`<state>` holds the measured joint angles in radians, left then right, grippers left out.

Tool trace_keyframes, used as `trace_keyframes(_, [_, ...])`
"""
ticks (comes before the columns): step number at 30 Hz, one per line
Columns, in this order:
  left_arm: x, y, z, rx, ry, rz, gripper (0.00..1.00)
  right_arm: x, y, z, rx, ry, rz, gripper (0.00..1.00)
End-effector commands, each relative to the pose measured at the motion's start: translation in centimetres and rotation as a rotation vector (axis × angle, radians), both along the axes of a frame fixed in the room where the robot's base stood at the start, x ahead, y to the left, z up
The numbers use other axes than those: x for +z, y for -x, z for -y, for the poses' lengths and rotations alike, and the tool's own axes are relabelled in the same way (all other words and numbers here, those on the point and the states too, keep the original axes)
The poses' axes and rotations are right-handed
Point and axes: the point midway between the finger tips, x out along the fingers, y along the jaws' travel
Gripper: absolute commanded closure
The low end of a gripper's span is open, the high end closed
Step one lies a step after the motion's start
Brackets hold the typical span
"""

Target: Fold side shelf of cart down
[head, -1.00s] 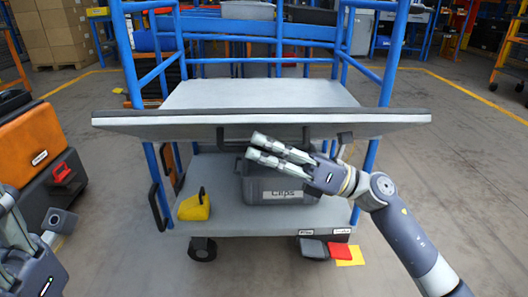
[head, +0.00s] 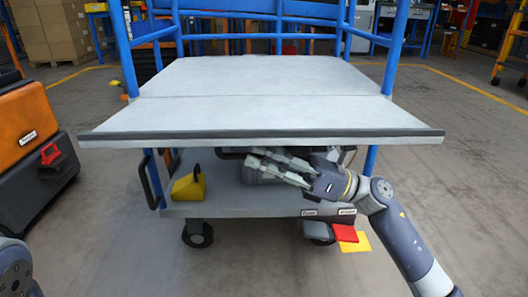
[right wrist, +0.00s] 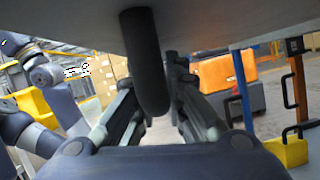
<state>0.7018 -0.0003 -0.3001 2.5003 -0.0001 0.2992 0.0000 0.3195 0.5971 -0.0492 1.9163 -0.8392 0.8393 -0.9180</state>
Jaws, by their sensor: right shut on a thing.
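The side shelf (head: 262,118) is a light grey panel with a dark front edge, on the near side of the blue-framed cart (head: 127,60). It lies about level with the cart's upper deck (head: 260,75), and a seam shows between them. My right gripper (head: 268,168) is below the shelf's front edge. In the right wrist view its fingers are shut on the dark handle (right wrist: 148,65) under the shelf (right wrist: 220,20). In the head view the shelf hides most of this handle. Only part of my left arm shows at the lower left; its gripper is out of view.
The lower deck (head: 230,203) holds a yellow item (head: 188,187) and a partly hidden grey bin (head: 262,172). A red pedal (head: 345,233) sticks out at the front. The floor on the right is clear.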

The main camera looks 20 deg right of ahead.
Motion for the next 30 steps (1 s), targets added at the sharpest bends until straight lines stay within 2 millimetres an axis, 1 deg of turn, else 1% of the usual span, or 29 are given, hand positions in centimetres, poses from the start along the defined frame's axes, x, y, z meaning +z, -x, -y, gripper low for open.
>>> trace_keyframes(1, [-0.54, -0.01, 0.0, 0.0, 0.0, 0.0, 0.6, -0.48, -0.12, 0.13, -0.003, -0.005, 0.001, 1.0])
trace_keyframes(6, [-0.95, -0.01, 0.01, 0.0, 0.0, 0.0, 0.6, -1.11, -0.23, 0.15, -0.002, -0.006, 0.0, 1.0])
trace_keyframes(21, [-1.04, 0.02, 0.02, 0.0, -0.001, 0.001, 0.6, -1.29, -0.24, 0.12, 0.0, -0.005, 0.001, 1.0])
trace_keyframes(22, [-1.04, 0.02, 0.02, 0.0, -0.001, 0.001, 0.6, -1.29, -0.23, 0.12, 0.0, -0.005, 0.001, 0.82])
trace_keyframes(24, [-1.04, 0.02, 0.02, 0.0, -0.001, 0.001, 0.6, -1.31, -0.23, 0.11, 0.0, -0.004, 0.002, 0.69])
trace_keyframes(30, [-1.04, 0.01, 0.02, 0.0, -0.001, 0.0, 0.6, -1.37, -0.23, 0.09, 0.002, -0.003, 0.001, 0.69])
